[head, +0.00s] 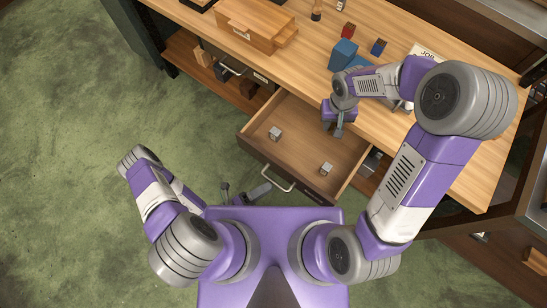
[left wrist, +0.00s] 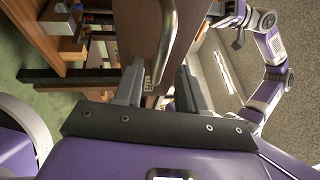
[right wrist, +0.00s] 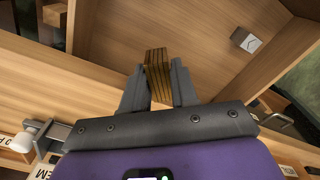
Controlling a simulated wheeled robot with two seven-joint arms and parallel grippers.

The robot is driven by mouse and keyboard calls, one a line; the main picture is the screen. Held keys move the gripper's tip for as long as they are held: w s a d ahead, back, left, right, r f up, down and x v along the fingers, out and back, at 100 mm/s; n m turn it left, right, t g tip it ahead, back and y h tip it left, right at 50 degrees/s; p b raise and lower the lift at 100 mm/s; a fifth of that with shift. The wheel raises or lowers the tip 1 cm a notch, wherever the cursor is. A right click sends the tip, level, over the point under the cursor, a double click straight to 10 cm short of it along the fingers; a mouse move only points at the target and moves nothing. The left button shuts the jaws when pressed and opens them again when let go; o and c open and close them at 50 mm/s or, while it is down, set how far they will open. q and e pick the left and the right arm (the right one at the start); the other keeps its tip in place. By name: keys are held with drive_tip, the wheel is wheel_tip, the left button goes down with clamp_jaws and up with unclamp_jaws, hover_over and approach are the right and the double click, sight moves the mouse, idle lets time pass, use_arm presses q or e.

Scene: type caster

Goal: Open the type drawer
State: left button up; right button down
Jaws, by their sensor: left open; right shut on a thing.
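The type drawer (head: 300,140) is pulled out from under the wooden worktop, its inside visible from above. Its metal bar handle (head: 268,178) is on the front face, and also shows in the left wrist view (left wrist: 178,38). My left gripper (head: 245,193) is open and empty, just in front of the drawer front and close to the handle. My right gripper (head: 338,128) is over the back right part of the drawer, shut on a small brown striped block (right wrist: 157,70). Two small grey metal cubes (head: 275,133) (head: 326,168) lie apart in the drawer.
The worktop (head: 300,65) holds a wooden box (head: 248,22), a blue block (head: 343,54) and smaller red and blue blocks. Open shelves (head: 190,55) are left of the drawer. Green floor (head: 70,120) lies clear at the left. Another cabinet stands at the right.

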use_arm(q)
drive_tip(key=v, duration=0.7)
drive_tip(key=shift+s+a, duration=0.15)
drive_tip(key=shift+a, duration=0.15)
drive_tip(key=shift+d, duration=0.1)
drive_tip(key=s+f+m+g+y, duration=0.1)
drive_tip(key=s+m+g+y, duration=0.3)
drive_tip(key=m+g, duration=0.65)
drive_tip(key=s+m+g+y, duration=0.3)
drive_tip(key=m+g, duration=0.4)
drive_tip(key=m, duration=0.7)
drive_tip(key=w+m+t+y, duration=0.6)
drive_tip(key=w+m+t, duration=0.1)
drive_tip(key=w+m, duration=0.7)
drive_tip(key=shift+r+t+p, duration=0.35)
drive_tip(key=shift+r+p, duration=0.05)
drive_tip(key=shift+r, duration=0.1)
